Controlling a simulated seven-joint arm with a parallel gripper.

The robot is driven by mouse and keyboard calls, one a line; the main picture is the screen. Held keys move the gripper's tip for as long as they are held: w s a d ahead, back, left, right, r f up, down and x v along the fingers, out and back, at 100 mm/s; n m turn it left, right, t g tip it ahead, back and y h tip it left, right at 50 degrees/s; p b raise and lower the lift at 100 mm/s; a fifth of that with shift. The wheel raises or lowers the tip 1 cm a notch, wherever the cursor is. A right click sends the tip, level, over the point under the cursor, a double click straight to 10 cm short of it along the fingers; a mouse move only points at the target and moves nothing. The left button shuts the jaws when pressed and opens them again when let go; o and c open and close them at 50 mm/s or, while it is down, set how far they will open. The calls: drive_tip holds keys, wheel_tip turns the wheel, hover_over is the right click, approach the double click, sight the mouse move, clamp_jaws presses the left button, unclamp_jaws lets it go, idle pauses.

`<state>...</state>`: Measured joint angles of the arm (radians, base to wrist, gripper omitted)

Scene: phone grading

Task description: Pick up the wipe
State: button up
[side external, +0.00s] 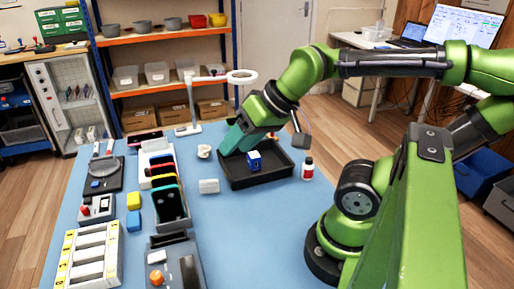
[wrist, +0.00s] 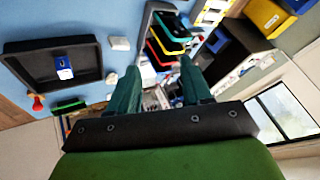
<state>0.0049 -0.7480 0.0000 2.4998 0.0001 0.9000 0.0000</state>
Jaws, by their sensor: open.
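A small crumpled white thing (side external: 204,151), which looks like the wipe, lies on the blue table just left of the black tray. A small white piece in the wrist view (wrist: 112,78) seems to be the same thing, beside the left finger. A flat white block (side external: 209,186) lies nearer the camera; it also shows in the wrist view (wrist: 119,43). My gripper (side external: 226,150) is tilted above the tray's back left part, to the right of the crumpled thing. Its teal fingers (wrist: 160,78) are apart, with nothing held between them.
The black tray (side external: 235,183) holds a blue and white box (side external: 254,160). A magnifier lamp (side external: 190,105) stands behind. Several phones (side external: 170,204) fill a rack at left.

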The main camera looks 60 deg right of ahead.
sight(209, 180)
drive_tip(key=w+d+f+n+g, duration=0.3)
drive_tip(key=w+d+f+n, duration=0.6)
drive_tip(key=w+d+n, duration=0.25)
drive_tip(key=shift+g+y, duration=0.3)
drive_tip(key=x, duration=0.9)
drive_tip(key=shift+s+d+f, duration=0.2)
drive_tip(key=shift+f, duration=0.25)
drive_tip(key=shift+x, duration=2.9)
drive_tip(key=shift+w+d, duration=0.15)
drive_tip(key=shift+w, duration=0.05)
drive_tip(key=shift+c, duration=0.5)
